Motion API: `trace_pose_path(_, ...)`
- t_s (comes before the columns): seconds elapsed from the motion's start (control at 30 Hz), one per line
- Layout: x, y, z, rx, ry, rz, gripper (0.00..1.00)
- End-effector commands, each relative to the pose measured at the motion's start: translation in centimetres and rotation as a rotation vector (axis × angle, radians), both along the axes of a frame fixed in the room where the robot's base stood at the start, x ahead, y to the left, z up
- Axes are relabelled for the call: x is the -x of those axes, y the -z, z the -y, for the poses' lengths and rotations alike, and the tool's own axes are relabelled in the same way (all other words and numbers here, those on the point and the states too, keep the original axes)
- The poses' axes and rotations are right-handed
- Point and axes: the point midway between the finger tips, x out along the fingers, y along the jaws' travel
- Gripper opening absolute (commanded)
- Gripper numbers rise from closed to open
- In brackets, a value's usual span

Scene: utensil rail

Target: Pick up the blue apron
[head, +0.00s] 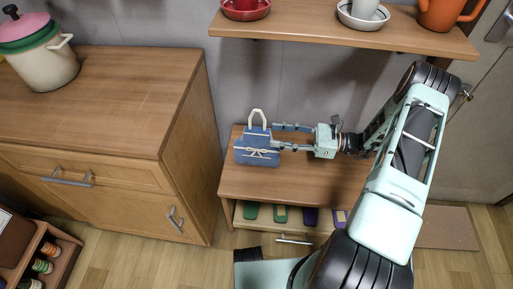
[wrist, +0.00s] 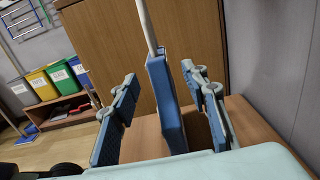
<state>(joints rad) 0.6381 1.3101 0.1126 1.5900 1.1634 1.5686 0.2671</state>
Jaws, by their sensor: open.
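The blue apron (head: 257,151) has a white neck loop on top and white ties across its front. It is upright at the left part of the low wooden bench; I cannot tell what holds it up. My gripper (head: 276,136) reaches in from the right at the apron's right side, fingers pointing left. In the wrist view the apron (wrist: 166,98) shows edge-on as a blue slab with its white strap rising, between the two spread fingers of my gripper (wrist: 160,85). The gripper is open.
The low bench (head: 330,183) has clear top to the right. A wooden cabinet (head: 110,110) with a cream pot (head: 48,68) stands left. A shelf (head: 330,28) with red, white and orange ware hangs above. Coloured bins (wrist: 42,83) stand far left in the wrist view.

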Motion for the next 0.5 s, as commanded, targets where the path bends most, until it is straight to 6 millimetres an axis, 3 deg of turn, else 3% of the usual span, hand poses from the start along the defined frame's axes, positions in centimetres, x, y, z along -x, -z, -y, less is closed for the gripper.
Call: trace_pose_path(0.5, -1.1, 0.0, -6.2, 0.002, -0.003, 0.001, 0.41)
